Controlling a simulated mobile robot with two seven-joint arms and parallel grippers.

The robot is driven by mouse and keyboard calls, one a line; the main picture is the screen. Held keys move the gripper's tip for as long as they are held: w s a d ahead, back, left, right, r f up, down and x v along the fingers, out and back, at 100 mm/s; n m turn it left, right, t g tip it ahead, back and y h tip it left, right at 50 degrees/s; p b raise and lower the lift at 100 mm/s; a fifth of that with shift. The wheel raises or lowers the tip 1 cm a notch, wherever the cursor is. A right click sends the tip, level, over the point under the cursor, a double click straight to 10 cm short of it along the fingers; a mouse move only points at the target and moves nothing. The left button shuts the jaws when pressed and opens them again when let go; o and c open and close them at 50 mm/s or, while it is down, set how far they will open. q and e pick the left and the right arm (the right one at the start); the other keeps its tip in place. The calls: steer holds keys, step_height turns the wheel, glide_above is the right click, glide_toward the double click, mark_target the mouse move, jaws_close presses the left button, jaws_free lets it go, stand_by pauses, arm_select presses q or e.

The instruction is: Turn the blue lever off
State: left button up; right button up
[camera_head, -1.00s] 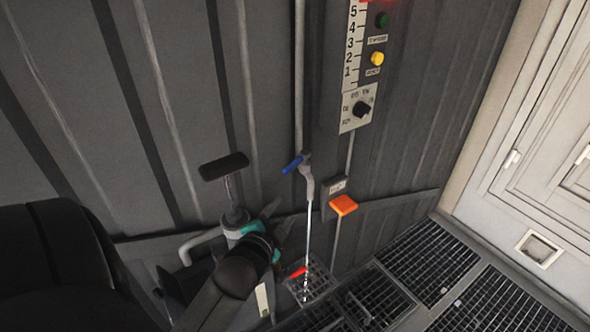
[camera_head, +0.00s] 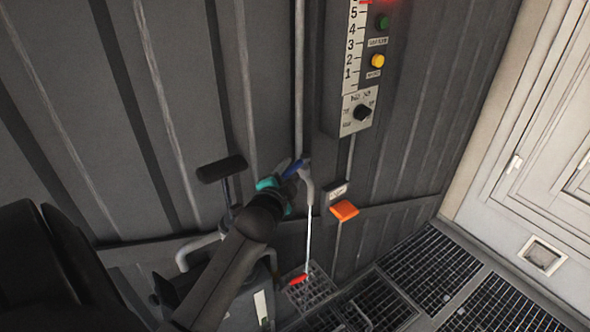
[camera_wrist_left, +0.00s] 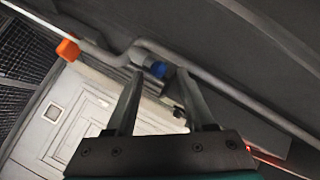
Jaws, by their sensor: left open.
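The blue lever (camera_head: 293,170) sits on a grey tap on the wall pipe, sticking out to the left of the pipe. A thin white stream (camera_head: 309,235) runs from the tap's spout down to the floor grate. My left gripper (camera_head: 286,172), with teal parts, is at the lever and partly overlaps it. In the left wrist view, the blue lever (camera_wrist_left: 158,69) shows between the tips of my open left fingers (camera_wrist_left: 160,76). I cannot tell whether a finger touches it. My right gripper is not in view.
An orange block (camera_head: 344,210) stands right of the pipe. A dark-handled pump (camera_head: 222,168) stands left of it. Metal grates (camera_head: 432,262) cover the floor.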

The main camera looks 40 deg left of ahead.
mark_target(292, 171)
arm_select(q)
steer(key=shift+b+x, duration=0.3)
steer(key=shift+x, duration=1.9)
steer(key=shift+c, duration=0.3)
jaws_close()
